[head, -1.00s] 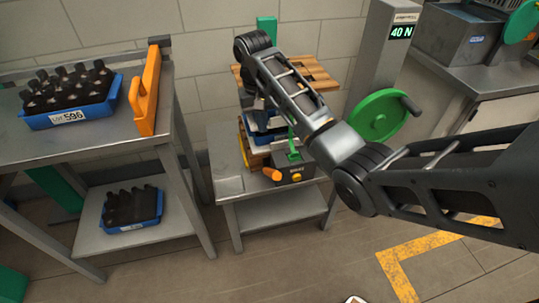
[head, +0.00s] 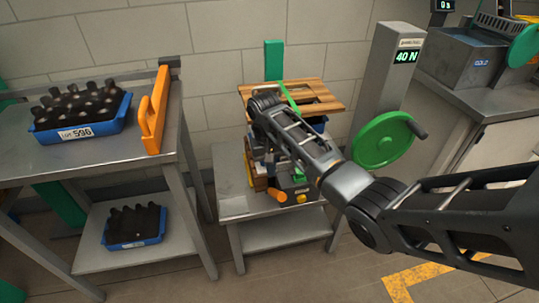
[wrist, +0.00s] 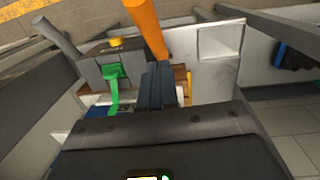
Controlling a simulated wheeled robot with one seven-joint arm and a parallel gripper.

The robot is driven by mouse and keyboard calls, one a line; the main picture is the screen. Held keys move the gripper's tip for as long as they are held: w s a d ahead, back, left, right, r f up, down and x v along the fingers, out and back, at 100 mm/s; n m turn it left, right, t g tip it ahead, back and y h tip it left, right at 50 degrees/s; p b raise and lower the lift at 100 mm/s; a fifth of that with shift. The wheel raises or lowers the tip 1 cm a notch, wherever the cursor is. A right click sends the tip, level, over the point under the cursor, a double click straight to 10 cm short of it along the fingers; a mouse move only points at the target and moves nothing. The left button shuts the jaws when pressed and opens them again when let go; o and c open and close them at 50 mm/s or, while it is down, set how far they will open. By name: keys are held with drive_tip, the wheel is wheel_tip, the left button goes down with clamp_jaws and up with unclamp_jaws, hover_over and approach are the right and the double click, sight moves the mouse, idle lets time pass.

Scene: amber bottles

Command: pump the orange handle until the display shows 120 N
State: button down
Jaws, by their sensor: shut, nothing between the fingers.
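The orange handle (head: 277,195) sticks out at the front of a grey unit (head: 293,183) on the low middle table. In the wrist view the orange handle (wrist: 147,28) runs down from the top edge towards my gripper (wrist: 158,70). The gripper's fingers are together with nothing between them. Their tips appear close to the handle's lower end; I cannot tell whether they touch.
A wooden slatted board (head: 318,92) lies behind my arm. A green handwheel (head: 383,140) is on the column. Blue crates of dark bottles (head: 85,120) stand on the left table.

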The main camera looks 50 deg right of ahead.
sight(276, 191)
drive_tip(key=shift+s+a+f+p, duration=0.25)
drive_tip(key=shift+s+f, duration=0.45)
drive_tip(key=shift+f, duration=0.15)
drive_tip(key=shift+s+a+f+p, duration=0.2)
drive_tip(key=shift+s+f+p, duration=0.05)
drive_tip(key=shift+s+f, duration=0.5)
drive_tip(key=shift+a+f, duration=0.1)
drive_tip(key=shift+f, duration=0.05)
